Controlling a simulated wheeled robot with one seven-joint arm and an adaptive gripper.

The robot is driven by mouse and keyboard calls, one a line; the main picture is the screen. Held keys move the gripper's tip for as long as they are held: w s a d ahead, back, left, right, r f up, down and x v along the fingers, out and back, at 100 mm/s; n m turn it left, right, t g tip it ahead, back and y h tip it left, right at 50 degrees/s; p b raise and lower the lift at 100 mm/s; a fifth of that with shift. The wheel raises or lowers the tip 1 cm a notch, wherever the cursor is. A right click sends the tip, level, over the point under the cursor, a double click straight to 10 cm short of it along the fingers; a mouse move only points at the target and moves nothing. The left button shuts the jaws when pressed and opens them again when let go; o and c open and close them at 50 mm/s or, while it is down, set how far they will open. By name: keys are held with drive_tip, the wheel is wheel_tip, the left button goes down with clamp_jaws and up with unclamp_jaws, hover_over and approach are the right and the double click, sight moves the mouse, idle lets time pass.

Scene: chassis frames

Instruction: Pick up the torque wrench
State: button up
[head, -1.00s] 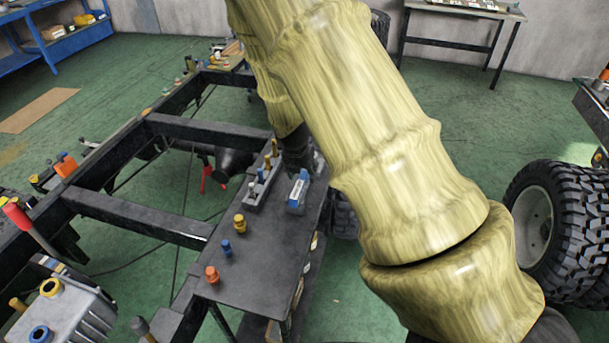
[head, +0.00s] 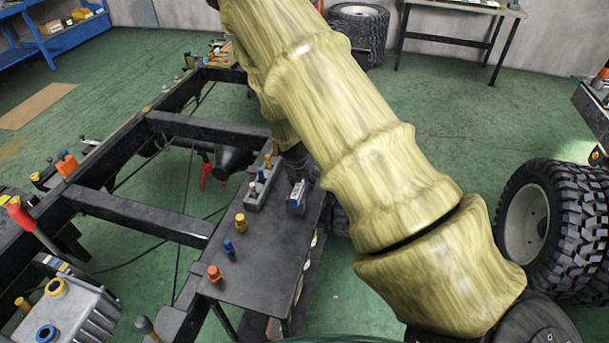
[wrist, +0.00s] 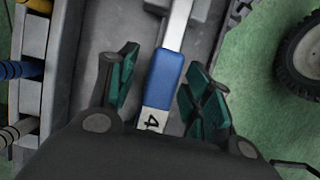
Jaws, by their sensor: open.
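The torque wrench (wrist: 165,75) shows in the wrist view as a silver bar with a blue band and a white end marked with a dark figure. My gripper (wrist: 160,85) is open, with one green-padded finger on each side of the wrench. The fingers look apart from it, and the height between them cannot be told. In the head view, a small blue and white piece (head: 297,195) shows on the dark bench (head: 258,262) near my gripper, and my arm hides most of that area.
A grey rack (head: 262,190) with several coloured handles stands just left of the wrench, also in the wrist view (wrist: 60,60). Yellow, blue and orange pieces (head: 228,248) stand on the bench front. A black chassis frame (head: 135,215) lies left; a large tyre (head: 545,220) stands right.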

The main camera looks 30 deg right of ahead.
clamp_jaws()
drive_tip(key=shift+r, duration=0.2)
idle(0.3)
